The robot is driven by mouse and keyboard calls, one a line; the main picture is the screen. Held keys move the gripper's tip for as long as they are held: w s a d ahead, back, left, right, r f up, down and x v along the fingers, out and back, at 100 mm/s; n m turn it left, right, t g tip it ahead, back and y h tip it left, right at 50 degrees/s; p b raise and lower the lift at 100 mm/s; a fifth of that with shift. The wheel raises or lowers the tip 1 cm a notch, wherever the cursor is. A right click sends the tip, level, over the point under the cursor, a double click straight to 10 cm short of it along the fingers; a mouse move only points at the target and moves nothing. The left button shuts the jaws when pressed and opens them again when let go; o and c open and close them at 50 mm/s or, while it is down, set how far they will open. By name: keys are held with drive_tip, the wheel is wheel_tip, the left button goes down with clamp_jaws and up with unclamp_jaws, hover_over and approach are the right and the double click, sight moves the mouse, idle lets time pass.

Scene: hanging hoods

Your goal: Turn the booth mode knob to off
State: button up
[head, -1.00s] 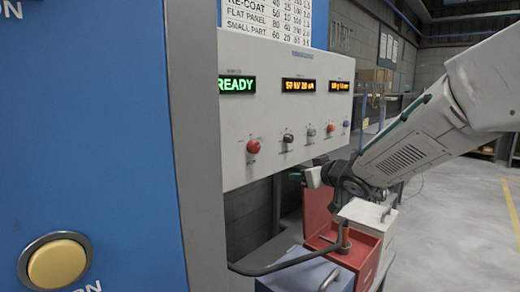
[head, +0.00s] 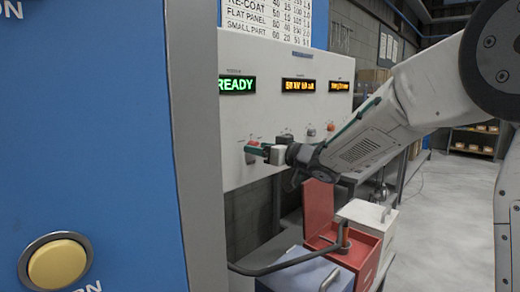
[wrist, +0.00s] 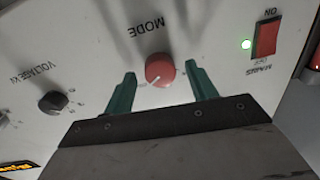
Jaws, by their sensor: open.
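The mode knob (wrist: 160,69) is red and round, under an upside-down MODE label in the wrist view. A pale pointer mark on it faces the lower left of that view. My gripper (wrist: 161,73) is open, with one green finger on each side of the knob. A gap shows between the knob and each finger, so it is not gripped. In the head view my gripper (head: 262,149) is at the panel's lower left and mostly hides the knob. The green READY display (head: 237,84) is lit above it.
A black voltage knob (wrist: 53,101) is left of my gripper in the wrist view. A red rocker switch (wrist: 267,38) with a lit green lamp is at right. A red open box (head: 345,262) stands below the panel. A yellow button (head: 55,264) is on the blue cabinet.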

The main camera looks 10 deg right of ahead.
drive_tip(key=shift+w+a, duration=0.15)
drive_tip(key=c, duration=1)
drive_tip(key=shift+n, duration=0.4)
drive_tip(key=n, duration=1)
drive_tip(key=shift+a+h, duration=0.1)
drive_tip(key=shift+h, duration=0.2)
drive_tip(key=shift+n, duration=0.5)
